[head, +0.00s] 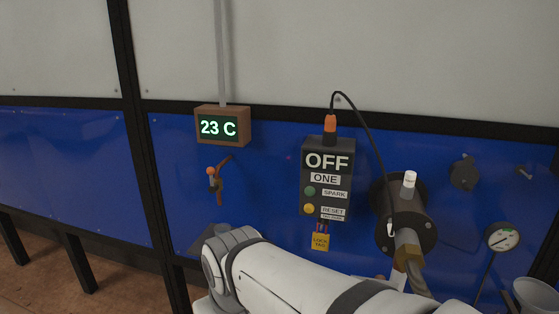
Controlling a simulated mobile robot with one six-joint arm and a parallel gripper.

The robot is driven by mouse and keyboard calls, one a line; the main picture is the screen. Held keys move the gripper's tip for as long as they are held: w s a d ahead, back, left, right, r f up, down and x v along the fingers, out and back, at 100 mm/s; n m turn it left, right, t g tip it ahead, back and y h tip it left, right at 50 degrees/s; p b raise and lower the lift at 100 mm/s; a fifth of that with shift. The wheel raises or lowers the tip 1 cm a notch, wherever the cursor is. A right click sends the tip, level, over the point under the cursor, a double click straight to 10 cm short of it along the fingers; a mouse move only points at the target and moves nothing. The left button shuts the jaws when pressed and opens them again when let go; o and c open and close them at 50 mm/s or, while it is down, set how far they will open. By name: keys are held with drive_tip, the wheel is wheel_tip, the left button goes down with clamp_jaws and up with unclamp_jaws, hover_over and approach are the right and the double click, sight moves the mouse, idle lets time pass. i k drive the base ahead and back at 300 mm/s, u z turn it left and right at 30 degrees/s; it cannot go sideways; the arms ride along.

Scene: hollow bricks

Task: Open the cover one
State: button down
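My white arm crosses the bottom middle of the view, below the box. My gripper is not visible in this view.
A burner-like black cylinder (404,217) with pipes sticks out right of the box. A gauge (502,237) and a grey cup-shaped part (537,296) stand lower right. A "23 C" display (221,126) and a valve lever (218,179) are at left. A black cable (369,135) loops from the box.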

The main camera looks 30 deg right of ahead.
sight(464, 177)
drive_tip(key=z, duration=2.25)
drive_tip(key=k, duration=0.3)
drive_tip(key=z, duration=0.5)
drive_tip(key=i, duration=0.5)
